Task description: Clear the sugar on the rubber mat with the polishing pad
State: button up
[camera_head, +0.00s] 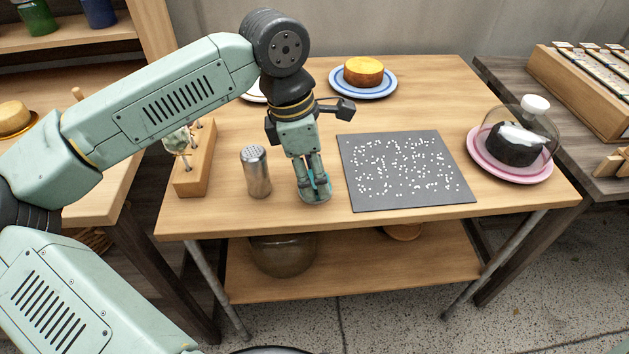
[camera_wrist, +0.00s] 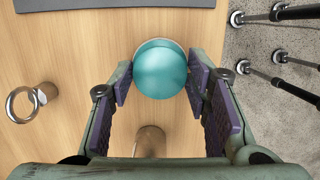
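The polishing pad (camera_head: 316,197) is a round disc standing on the wooden table, left of the rubber mat. Its teal ball knob (camera_wrist: 160,70) fills the space between my fingers in the wrist view. The dark grey rubber mat (camera_head: 363,203) lies flat and only its edge (camera_wrist: 90,4) shows in the wrist view. White sugar grains (camera_head: 405,168) are scattered over most of its middle. My gripper (camera_head: 313,188) points down over the pad, with one finger on each side of the knob. I cannot tell whether the fingers press on it or stand just clear.
A metal shaker (camera_head: 256,172) stands close left of my gripper, with a wooden holder (camera_head: 194,165) further left. A cake on a blue-rimmed plate (camera_head: 363,91) is behind. A domed dark cake on a pink plate (camera_head: 513,171) stands right of the mat. The table's front edge is near.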

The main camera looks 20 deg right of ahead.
aim_at(313, 178)
jog(key=c, duration=0.6)
jog(key=shift+o, duration=0.2)
jog(key=shift+r+p, duration=1.45)
jog(key=shift+r, duration=1.1)
jog(key=shift+s+f, duration=0.1)
jog(key=shift+f, duration=0.05)
